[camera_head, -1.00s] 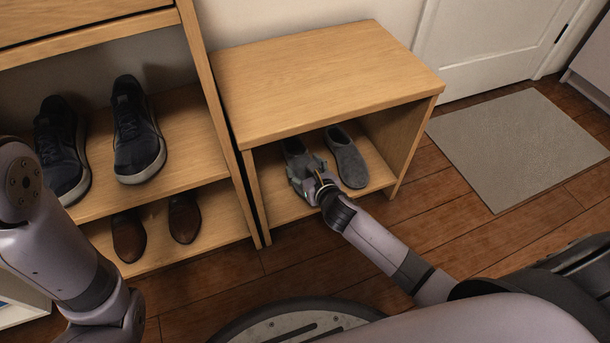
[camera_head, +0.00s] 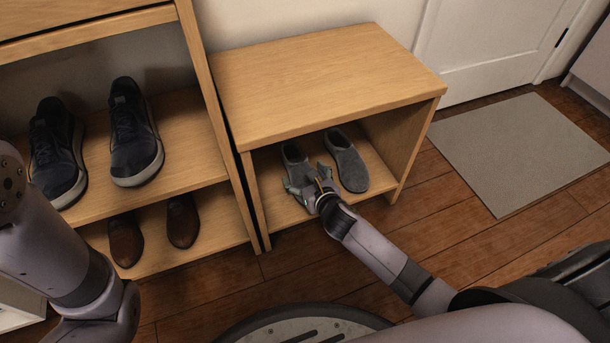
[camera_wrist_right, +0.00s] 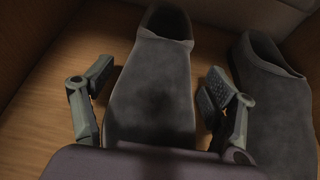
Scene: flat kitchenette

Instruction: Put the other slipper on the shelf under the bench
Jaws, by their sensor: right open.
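Two grey slippers rest side by side on the shelf under the wooden bench (camera_head: 325,80). The left slipper (camera_head: 293,155) is partly hidden by my right gripper; the right slipper (camera_head: 347,163) shows clearly beside it. My right gripper (camera_head: 305,182) is at the front of the left slipper. In the right wrist view its open fingers stand on either side of the left slipper (camera_wrist_right: 155,90), apart from it, and the right slipper (camera_wrist_right: 275,105) lies just beyond the right finger. My left arm shows at the left edge of the head view, but its gripper is out of sight.
A wooden shoe rack (camera_head: 205,215) stands left of the bench, with dark sneakers (camera_head: 133,135) above and brown shoes (camera_head: 183,222) below. A grey mat (camera_head: 515,150) lies on the floor at right, before a white door (camera_head: 490,45). The shelf's right side wall is close to the right slipper.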

